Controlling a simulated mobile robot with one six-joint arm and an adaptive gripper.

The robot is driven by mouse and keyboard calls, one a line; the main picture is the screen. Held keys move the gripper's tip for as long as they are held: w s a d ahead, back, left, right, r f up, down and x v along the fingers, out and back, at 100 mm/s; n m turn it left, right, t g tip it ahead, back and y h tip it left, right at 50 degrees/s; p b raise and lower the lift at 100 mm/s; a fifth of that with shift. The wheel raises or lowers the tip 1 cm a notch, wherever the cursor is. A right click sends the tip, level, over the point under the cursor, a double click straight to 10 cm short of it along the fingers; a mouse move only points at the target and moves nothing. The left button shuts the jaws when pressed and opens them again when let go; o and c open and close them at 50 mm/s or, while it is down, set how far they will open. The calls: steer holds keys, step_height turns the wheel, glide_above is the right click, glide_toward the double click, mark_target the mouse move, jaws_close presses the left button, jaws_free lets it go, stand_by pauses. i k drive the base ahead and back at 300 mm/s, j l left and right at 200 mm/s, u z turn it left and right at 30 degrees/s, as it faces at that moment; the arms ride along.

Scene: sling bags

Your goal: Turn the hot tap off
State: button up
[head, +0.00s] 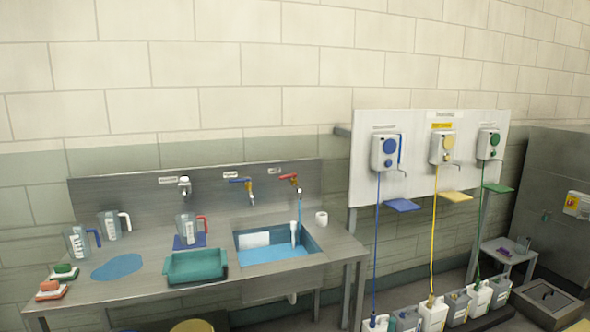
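A tap with a red lever handle (289,178) is on the steel backsplash above the right part of the sink. It appears to be the hot tap; the small label above it is too small to read. A pale bluish stream seems to run down from its spout. A tap with a blue lever handle (240,182) is just left of it. The sink basin (318,243) below looks blue inside, with a white upright object (294,232) in it. My gripper is not in view.
A teal tray (196,267), measuring jugs (78,243), a blue mat (117,267) and brushes (51,290) occupy the steel counter. A white cup (321,218) stands right of the sink. A white dispenser board (370,180) with hoses and containers is farther right.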

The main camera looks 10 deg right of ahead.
mark_target(288, 176)
steer(key=i+z, duration=0.1)
steer(key=i, duration=0.4)
steer(key=i+j+z, duration=0.1)
steer(key=i, duration=0.35)
steer(key=i+j+z, duration=0.1)
steer(key=i, duration=0.35)
steer(key=j, duration=0.1)
